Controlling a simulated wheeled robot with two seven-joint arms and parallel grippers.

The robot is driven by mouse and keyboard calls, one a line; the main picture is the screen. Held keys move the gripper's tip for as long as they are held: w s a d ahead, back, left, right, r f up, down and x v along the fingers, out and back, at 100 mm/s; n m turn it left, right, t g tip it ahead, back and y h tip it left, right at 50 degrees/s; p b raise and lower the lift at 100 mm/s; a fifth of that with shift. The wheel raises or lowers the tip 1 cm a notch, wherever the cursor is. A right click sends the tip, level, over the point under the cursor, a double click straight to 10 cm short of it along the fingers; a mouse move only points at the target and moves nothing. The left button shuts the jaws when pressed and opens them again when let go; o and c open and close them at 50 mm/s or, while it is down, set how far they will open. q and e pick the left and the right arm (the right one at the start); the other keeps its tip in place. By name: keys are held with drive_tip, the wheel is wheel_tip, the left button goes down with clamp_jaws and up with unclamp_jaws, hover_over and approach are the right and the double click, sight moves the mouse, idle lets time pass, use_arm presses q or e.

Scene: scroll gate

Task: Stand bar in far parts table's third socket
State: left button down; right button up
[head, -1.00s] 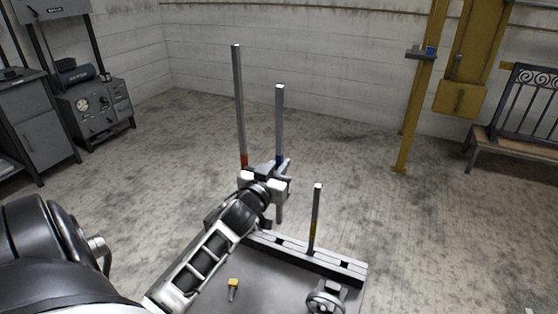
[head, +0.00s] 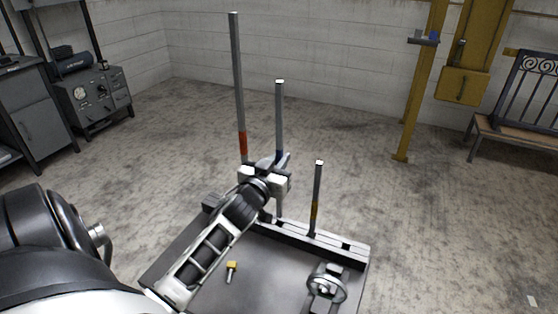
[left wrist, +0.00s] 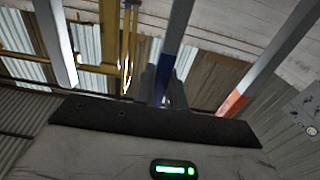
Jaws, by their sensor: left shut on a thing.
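My left gripper (head: 270,172) is shut on the grey bar with a blue band (head: 279,115), above the slotted rack on the parts table (head: 265,265). The bar is upright; its lower end (head: 279,208) shows under the gripper and meets the rack in the picture. I cannot tell whether it is in a socket. In the left wrist view the blue band (left wrist: 163,88) is between the fingers. A taller red-banded bar (head: 238,80) stands to the left, its foot hidden behind my arm. A shorter yellow-banded bar (head: 317,190) stands in the rack (head: 330,254) to the right. My right gripper is out of view.
An empty socket (head: 346,246) shows near the rack's right end. A handwheel (head: 326,284) and a small yellow-headed piece (head: 231,267) are on the table. A yellow post (head: 418,100) and a bench (head: 515,135) stand farther right. The floor behind is clear.

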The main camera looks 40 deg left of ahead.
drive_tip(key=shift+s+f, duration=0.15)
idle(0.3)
